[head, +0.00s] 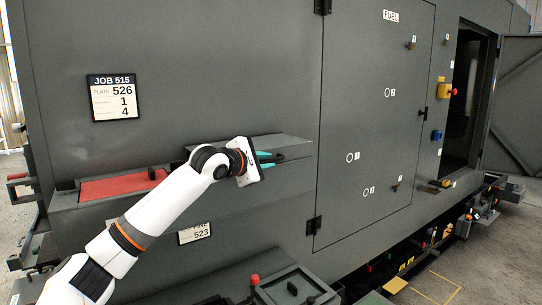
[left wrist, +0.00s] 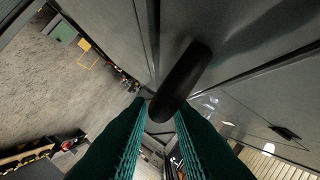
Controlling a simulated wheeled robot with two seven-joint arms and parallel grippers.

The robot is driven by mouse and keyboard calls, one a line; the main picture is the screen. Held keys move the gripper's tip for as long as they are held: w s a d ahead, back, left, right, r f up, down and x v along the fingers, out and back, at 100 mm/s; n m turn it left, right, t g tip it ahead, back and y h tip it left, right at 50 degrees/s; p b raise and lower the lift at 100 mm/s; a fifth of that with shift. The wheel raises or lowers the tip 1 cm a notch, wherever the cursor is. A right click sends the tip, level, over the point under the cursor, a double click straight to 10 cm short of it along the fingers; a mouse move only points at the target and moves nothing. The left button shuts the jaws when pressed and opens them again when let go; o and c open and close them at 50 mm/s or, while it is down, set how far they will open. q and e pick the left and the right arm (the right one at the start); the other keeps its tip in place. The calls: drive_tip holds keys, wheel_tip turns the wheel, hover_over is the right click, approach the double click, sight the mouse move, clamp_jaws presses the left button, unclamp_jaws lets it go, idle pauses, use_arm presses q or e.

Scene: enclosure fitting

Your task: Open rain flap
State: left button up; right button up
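The rain flap appears to be the grey sloped ledge panel (head: 284,143) on the side of the large dark grey enclosure (head: 220,50), left of the fuel door. It looks down, with its edge partly hidden behind my gripper. My left gripper (head: 268,160) is at the front of this ledge, teal fingers pointing right. In the left wrist view a black rounded bar handle (left wrist: 182,78) runs between the teal fingertips (left wrist: 161,112) and fills the gap between them, so the fingers look closed on it. My right gripper is not in view.
A door marked FUEL (head: 375,120) with hinges is right of the ledge. An open doorway (head: 468,95) and its swung-out door (head: 515,110) are further right. A red-topped ledge (head: 122,185) is at left. A box with a red knob (head: 255,279) stands low in front.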

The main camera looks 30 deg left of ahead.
use_arm(q)
drive_tip(key=shift+x, duration=1.45)
drive_tip(key=shift+c, duration=0.6)
clamp_jaws()
drive_tip(key=shift+p, duration=0.35)
